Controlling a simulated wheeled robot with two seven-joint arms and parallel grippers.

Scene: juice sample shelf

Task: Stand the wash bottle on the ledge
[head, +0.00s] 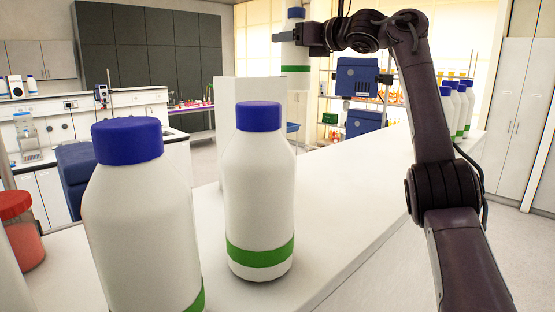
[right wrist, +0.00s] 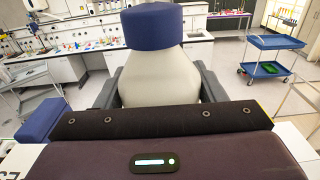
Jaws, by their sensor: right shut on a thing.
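A white bottle with a blue cap and a green band (head: 295,54) is held upright in the air at the top of the head view. My right gripper (head: 288,37) is shut on its upper part, just below the cap. In the right wrist view the bottle's pale shoulder (right wrist: 158,78) sits between the two grey fingers, with the blue cap above. Two look-alike bottles, a near one (head: 140,215) and one farther back (head: 260,190), stand upright on the white ledge top (head: 345,185). No bottle looks different enough to single out as the wash bottle. My left gripper is out of view.
A white upright panel (head: 228,110) rises behind the second bottle. Several similar bottles (head: 460,105) stand in a row at the far right end of the ledge. A red-lidded jar (head: 20,232) is at the left edge. The ledge's middle is clear.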

